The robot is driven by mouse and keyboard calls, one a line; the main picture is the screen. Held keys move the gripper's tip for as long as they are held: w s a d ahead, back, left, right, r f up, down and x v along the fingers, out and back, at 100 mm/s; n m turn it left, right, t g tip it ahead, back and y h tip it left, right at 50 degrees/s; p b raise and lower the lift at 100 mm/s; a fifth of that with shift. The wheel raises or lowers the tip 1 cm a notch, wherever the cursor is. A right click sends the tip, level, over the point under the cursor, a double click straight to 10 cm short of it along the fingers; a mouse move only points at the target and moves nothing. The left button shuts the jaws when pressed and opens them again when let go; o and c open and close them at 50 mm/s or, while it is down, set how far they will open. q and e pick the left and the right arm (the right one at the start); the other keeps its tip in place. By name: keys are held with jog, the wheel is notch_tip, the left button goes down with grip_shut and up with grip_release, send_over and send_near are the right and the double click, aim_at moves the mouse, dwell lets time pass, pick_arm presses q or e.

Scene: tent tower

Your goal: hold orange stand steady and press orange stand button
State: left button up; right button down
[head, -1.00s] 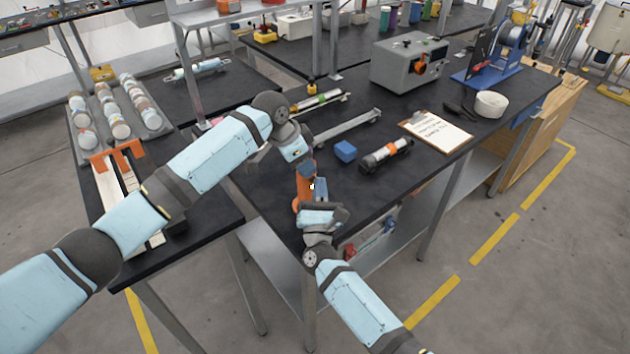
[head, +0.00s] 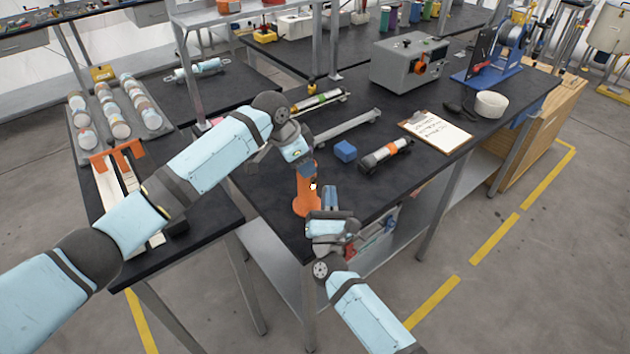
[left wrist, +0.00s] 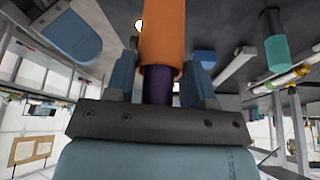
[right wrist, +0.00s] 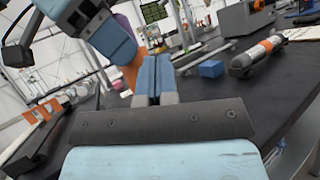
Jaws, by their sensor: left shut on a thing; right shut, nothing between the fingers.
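The orange stand (head: 305,198) stands upright near the front edge of the dark table. A small white button (head: 313,186) shows on its side, and a pale round spot in the left wrist view (left wrist: 139,25) looks like it too. My left gripper (head: 302,164) is shut on the stand's top; in the left wrist view its fingers flank a dark purple part below the orange body (left wrist: 163,40). My right gripper (head: 329,190) is shut and empty, just right of the stand. In the right wrist view its fingertips (right wrist: 154,62) are together, beside the partly hidden stand (right wrist: 131,72).
A blue cube (head: 345,151), a grey cylinder with an orange band (head: 387,154) and a clipboard (head: 437,132) lie behind and to the right. A metal rail (head: 347,127) lies behind the stand.

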jog(key=s+d, duration=0.2)
jog(key=s, duration=0.1)
dwell(0.7)
pick_arm(q)
jog(key=o, duration=1.1)
